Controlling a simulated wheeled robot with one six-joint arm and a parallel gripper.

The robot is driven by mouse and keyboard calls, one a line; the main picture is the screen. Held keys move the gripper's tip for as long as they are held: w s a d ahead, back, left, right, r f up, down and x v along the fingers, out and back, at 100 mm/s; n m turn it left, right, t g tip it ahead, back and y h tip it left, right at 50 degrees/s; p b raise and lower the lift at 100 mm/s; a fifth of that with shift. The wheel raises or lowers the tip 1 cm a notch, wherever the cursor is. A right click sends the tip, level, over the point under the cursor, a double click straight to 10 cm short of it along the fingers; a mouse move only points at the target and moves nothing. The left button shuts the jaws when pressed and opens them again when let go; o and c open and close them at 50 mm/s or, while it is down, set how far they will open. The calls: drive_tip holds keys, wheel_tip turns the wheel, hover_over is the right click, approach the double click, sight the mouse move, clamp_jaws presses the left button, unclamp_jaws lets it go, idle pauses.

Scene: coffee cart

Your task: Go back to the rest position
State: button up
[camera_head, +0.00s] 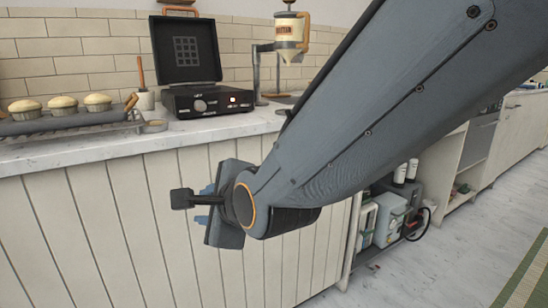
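My arm (390,110) reaches in from the upper right, large and grey, with its wrist joint (248,205) in front of the counter's panelled face. My gripper (203,204) is at the left end of the arm, below the counter top. Only small blue parts of it show beside a dark block, partly hidden by the wrist. I cannot tell whether its fingers are apart. No held object shows.
The white counter (90,150) carries a black press with its lid raised (205,100), a dispenser (291,35) and a rack with muffins (60,107). Canisters (390,222) stand on a low shelf at right. The grey floor (440,265) at lower right is clear.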

drive_tip(key=s+d+f+n+g+h, duration=0.85)
drive_tip(key=s+d+f+n, duration=0.65)
drive_tip(key=n, duration=0.8)
drive_tip(key=d+r+m+p, duration=0.3)
drive_tip(key=d+r+p, duration=0.5)
drive_tip(key=r+p, duration=0.4)
drive_tip(key=s+d+r+m+g+y+p, duration=0.1)
drive_tip(key=d+r+m+p, duration=0.2)
drive_tip(key=d+r+p, duration=0.6)
wheel_tip(320, 180, up, 3)
drive_tip(key=p, duration=0.5)
drive_tip(key=shift+s+d+m, duration=0.15)
drive_tip(key=shift+m, duration=0.25)
